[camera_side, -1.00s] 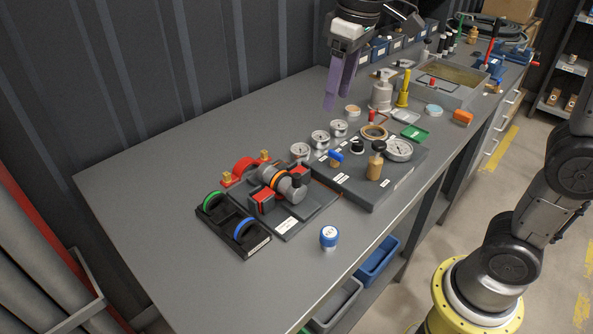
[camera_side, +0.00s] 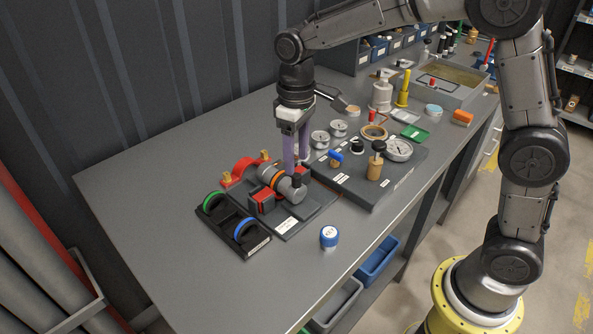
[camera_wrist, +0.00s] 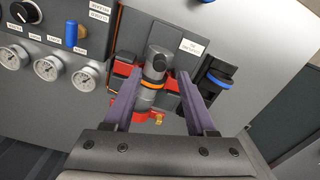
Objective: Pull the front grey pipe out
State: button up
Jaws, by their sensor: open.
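The front grey pipe (camera_side: 289,186) lies in a holder with red clamp blocks, and an orange ring (camera_side: 276,177) circles the pipe run behind it. In the wrist view the front grey pipe (camera_wrist: 156,69) points up the picture, with the orange ring (camera_wrist: 150,84) below it. My gripper (camera_side: 296,168) is over the holder with its purple fingers pointing down. In the wrist view my gripper (camera_wrist: 157,75) is open, with one finger on each side of the pipe and a visible gap to it. I cannot tell how deep the fingertips reach.
A black tray (camera_side: 262,238) with a green and a blue ring stands left of the holder. A gauge panel (camera_side: 350,187) with knobs is close on the right. A blue-capped jar (camera_side: 329,237) stands in front. The table's left part is clear.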

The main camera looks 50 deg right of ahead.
aim_at(297, 175)
jog(key=shift+f, duration=2.3)
grip_shut()
